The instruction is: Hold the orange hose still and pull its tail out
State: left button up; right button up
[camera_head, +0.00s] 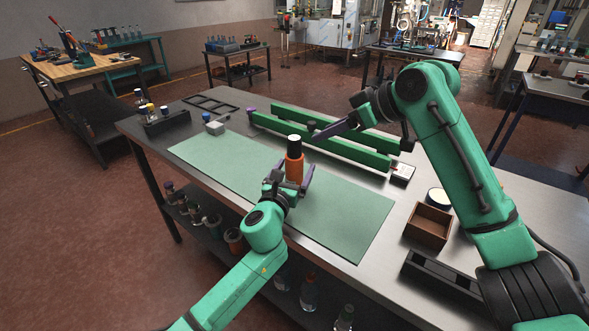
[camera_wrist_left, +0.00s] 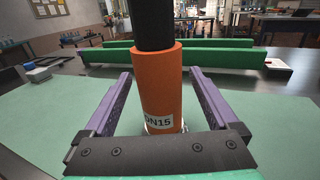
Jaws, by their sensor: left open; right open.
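The orange hose (camera_head: 294,169) stands upright on the green mat (camera_head: 350,215), with a black tail (camera_head: 294,146) rising from its top. In the left wrist view the orange hose (camera_wrist_left: 160,85) bears a white label reading "DN15", and the black tail (camera_wrist_left: 152,24) runs out of the top of the picture. My left gripper (camera_head: 291,176) is open, with its purple fingers on either side of the hose; a gap shows on both sides in the left wrist view (camera_wrist_left: 158,85). My right gripper (camera_head: 313,133) is up to the right of the tail, apart from it, and open.
Green rails (camera_head: 330,145) lie behind the mat. A brown box (camera_head: 428,226), a black tray (camera_head: 440,274) and a small white-topped box (camera_head: 402,172) are at the right. A grey block (camera_head: 215,128) and a black rack (camera_head: 166,121) are at the left. Much of the mat is clear.

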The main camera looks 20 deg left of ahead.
pick_arm(q)
grip_shut()
dwell(0.5)
grip_release()
